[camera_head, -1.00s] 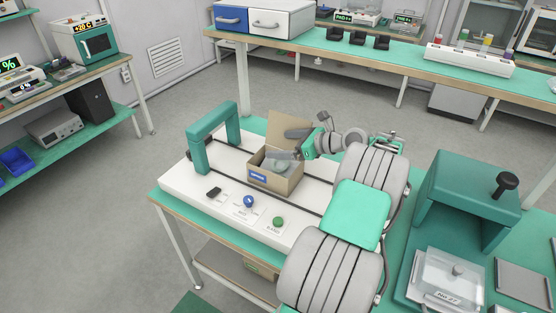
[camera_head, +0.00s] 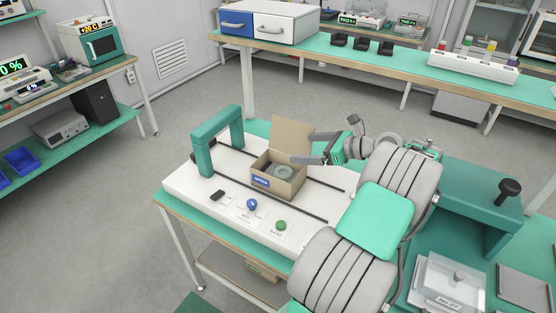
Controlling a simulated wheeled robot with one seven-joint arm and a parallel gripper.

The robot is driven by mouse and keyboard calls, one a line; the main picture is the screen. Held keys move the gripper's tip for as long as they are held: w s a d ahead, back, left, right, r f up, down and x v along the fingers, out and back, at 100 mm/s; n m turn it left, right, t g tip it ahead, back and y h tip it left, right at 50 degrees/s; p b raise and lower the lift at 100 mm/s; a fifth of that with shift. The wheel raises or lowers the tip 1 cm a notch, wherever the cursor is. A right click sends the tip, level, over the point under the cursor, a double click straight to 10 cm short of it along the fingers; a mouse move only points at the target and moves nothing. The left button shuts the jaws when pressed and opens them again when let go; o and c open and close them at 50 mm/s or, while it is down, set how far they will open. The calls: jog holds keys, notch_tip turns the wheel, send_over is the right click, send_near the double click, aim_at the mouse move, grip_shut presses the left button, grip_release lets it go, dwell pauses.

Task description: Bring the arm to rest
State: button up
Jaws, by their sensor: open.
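My gripper (camera_head: 312,148) is open and empty, just right of and above the open cardboard box (camera_head: 271,184). My arm reaches in from the lower right, bent and stretched over the right end of the white machine bed. A round greyish object (camera_head: 284,171) lies inside the box; its details are too small to tell. The box has a raised lid flap (camera_head: 292,134) at the back and a blue label (camera_head: 261,181) on its front.
A green housing (camera_head: 480,195) and a clear-lidded box (camera_head: 447,285) stand at right, near my arm. Open floor lies behind.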

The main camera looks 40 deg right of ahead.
jog(key=w+a+r+n+g, duration=0.1)
jog(key=w+a+n+g, duration=0.2)
jog(key=w+a+n, duration=0.55)
jog(key=w+a+n+g, duration=0.15)
jog(key=a+n, duration=0.35)
jog(key=a, duration=0.8)
jog(key=s+a+n+g+h, duration=0.3)
jog(key=s+a+n+g, duration=0.1)
jog(key=s+a+n, duration=0.85)
jog(key=s+a+f+n+h, duration=0.1)
jog(key=s+a+f+n, duration=0.1)
jog(key=s+a+n, duration=0.2)
jog(key=s+n+g, duration=0.1)
jog(key=s+n, duration=0.1)
jog(key=s, duration=0.1)
jog(key=shift+a+f+h, duration=0.2)
jog(key=shift+a+h, duration=0.1)
jog(key=shift+w, duration=0.1)
